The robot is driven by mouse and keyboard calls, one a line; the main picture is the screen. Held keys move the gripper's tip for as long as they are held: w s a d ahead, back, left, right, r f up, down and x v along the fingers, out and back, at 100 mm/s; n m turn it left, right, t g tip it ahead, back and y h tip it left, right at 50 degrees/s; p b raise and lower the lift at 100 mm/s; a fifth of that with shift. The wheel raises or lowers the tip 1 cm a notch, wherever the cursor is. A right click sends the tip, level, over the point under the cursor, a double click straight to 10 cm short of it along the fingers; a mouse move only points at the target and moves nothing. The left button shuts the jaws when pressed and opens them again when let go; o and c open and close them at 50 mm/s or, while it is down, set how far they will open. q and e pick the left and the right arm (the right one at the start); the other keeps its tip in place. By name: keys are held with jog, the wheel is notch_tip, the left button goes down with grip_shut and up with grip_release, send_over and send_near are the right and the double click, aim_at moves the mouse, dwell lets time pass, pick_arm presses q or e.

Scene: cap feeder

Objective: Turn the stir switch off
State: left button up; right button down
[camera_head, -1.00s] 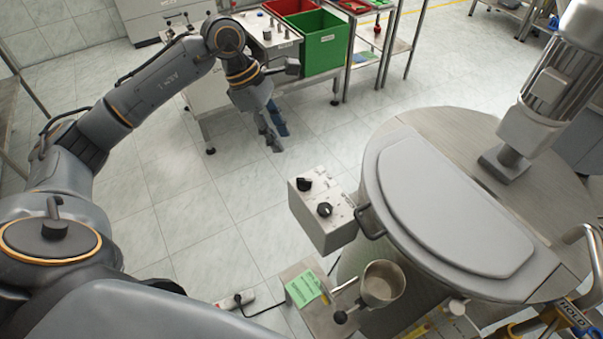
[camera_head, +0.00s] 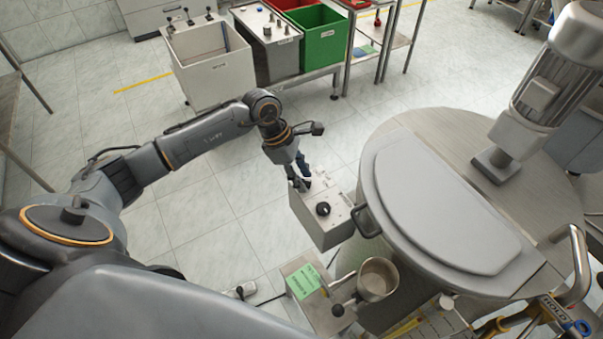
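A grey control box (camera_head: 322,234) is fixed to the left side of the big round steel vessel. A black rotary knob (camera_head: 323,209) stands clear on its top face. A second black knob, farther back on the same face, is now mostly hidden behind my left gripper. The labels are too small to read, so I cannot tell which knob is the stir switch. My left gripper (camera_head: 300,181) points down at this far knob, with its fingertips at or just above it. I cannot tell whether they touch it or how far they are apart. My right gripper is not in view.
The vessel's grey lid (camera_head: 440,205) and a motor (camera_head: 550,85) are right of the box. A small metal cup (camera_head: 378,279) and a green label (camera_head: 303,281) are below it. A sink (camera_head: 213,65) and green bin (camera_head: 325,40) stand behind. Floor left of the box is clear.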

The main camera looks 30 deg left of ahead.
pick_arm(q)
grip_shut()
